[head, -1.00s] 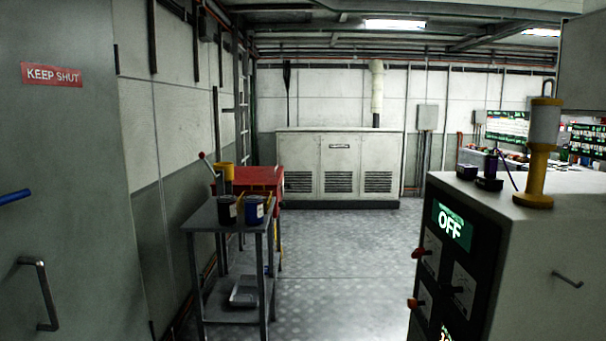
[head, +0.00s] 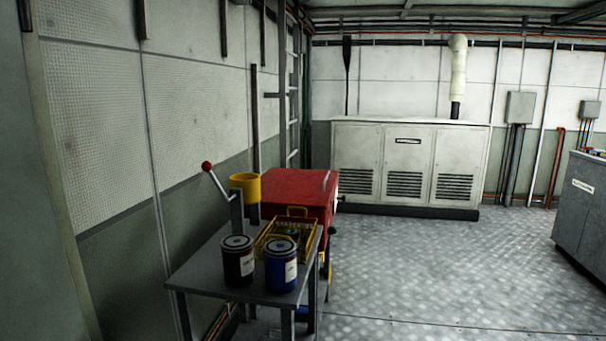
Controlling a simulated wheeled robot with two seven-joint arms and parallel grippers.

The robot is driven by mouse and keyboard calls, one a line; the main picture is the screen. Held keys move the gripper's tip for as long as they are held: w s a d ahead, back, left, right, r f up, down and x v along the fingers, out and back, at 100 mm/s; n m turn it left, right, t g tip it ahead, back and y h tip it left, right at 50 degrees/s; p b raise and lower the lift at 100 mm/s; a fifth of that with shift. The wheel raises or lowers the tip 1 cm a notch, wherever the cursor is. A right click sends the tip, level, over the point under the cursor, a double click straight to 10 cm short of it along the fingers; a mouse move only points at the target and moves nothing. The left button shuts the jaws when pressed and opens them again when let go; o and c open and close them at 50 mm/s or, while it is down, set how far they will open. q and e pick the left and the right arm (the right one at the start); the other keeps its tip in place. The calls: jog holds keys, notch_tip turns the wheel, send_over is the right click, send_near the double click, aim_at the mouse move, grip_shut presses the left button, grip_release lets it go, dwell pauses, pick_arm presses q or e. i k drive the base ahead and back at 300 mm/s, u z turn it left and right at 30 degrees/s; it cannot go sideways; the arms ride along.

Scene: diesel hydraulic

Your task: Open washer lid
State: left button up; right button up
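A red box-shaped unit (head: 300,190) stands just behind the small grey table, left of the picture's middle. It looks like the washer, though I see no label that confirms it. Its flat red top (head: 290,183) looks like a lid and appears closed. A yellow basket and a yellow cup partly hide its near side. Neither of my grippers is in view.
The grey metal table (head: 205,270) holds a dark can (head: 238,262), a blue can (head: 281,266), a yellow wire basket (head: 290,232) and a red-knobbed lever (head: 215,180). A white cabinet (head: 408,155) stands at the back. The floor (head: 430,270) to the right is clear.

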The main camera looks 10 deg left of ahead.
aim_at(283, 187)
jog(key=i, duration=0.95)
jog(key=u, duration=0.45)
